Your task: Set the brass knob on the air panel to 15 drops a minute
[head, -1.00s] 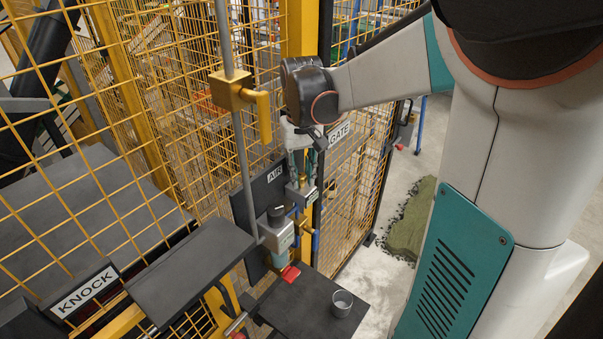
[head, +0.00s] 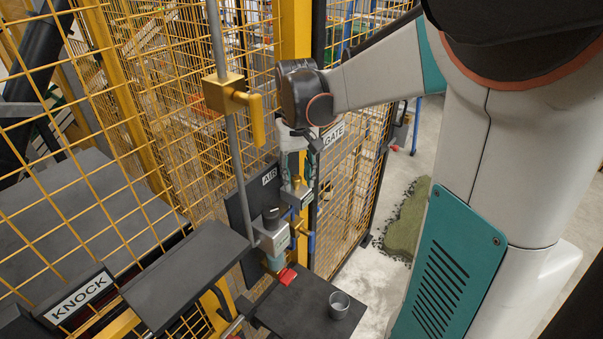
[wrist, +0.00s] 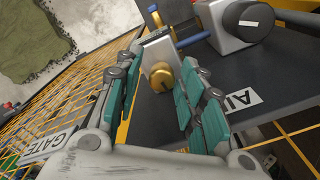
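The black air panel (head: 240,210), labelled AIR, hangs on the yellow mesh fence; it also shows in the wrist view (wrist: 270,85). The brass knob (wrist: 161,77) sits on the face of a light grey block (wrist: 160,50) on this panel. My gripper (wrist: 166,58) is open, with one teal-padded finger on each side of the knob. A gap shows on both sides, and I cannot tell how far the fingertips are from the knob in depth. In the head view my gripper (head: 294,170) hangs just above that block. No drop scale or setting is readable.
Beside the block is a grey unit (head: 273,235) with a black knob (wrist: 248,20). A red handle (head: 287,276) is below. A metal cup (head: 339,304) stands on a dark shelf (head: 300,310). A yellow lever valve (head: 257,118) is on the pipe to the upper left.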

